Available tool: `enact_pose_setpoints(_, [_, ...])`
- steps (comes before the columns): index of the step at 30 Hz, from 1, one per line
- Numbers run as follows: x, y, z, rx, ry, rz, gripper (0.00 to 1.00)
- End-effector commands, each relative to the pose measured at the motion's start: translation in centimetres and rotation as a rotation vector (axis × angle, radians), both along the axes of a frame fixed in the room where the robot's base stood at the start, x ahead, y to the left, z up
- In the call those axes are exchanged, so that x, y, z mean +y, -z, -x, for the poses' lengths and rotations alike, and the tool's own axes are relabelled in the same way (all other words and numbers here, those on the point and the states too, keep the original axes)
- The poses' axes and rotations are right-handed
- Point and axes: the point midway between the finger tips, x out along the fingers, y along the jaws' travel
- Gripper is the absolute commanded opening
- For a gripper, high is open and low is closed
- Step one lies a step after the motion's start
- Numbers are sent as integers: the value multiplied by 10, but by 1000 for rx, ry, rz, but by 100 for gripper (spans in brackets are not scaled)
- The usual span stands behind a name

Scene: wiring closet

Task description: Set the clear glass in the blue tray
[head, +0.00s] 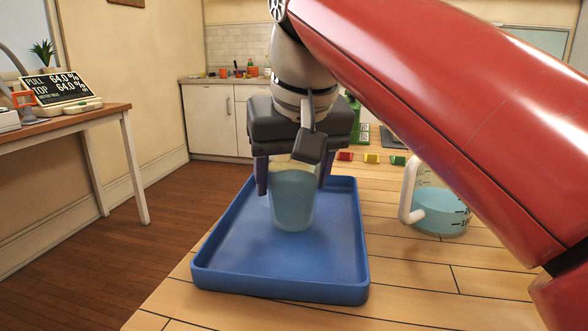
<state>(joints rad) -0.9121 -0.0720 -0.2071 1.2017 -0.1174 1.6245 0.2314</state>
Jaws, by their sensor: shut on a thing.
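The clear glass (293,206) is upright between the fingers of my gripper (292,180), over the far half of the blue tray (280,289). My gripper points down and is shut on the glass, with one dark finger on each side. The lower part of the glass looks blue; I cannot tell whether that is liquid or the tray showing through. I cannot tell whether its base touches the tray floor. The gripper body hides the tray's far edge and part of the glass rim. The near half of the tray is empty.
A measuring jug (437,211) with blue liquid stands right of the tray on the wooden table (410,285). Red (345,156), yellow (371,158) and green (398,160) small pieces lie behind. A side table (70,121) with a display (57,87) stands at left. My red arm covers the upper right.

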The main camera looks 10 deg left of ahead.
Motion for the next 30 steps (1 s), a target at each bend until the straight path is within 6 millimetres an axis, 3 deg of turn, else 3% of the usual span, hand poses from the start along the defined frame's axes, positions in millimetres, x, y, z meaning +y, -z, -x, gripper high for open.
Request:
enact_pose_setpoints(22, [0, 8, 0, -1, 0, 0, 28])
enact_pose_setpoints(23, [0, 7, 0, -1, -1, -1, 66])
enact_pose_setpoints(28, [0, 6, 0, 0, -1, 0, 87])
enact_pose_setpoints(30, [0, 7, 0, 0, -1, 0, 87])
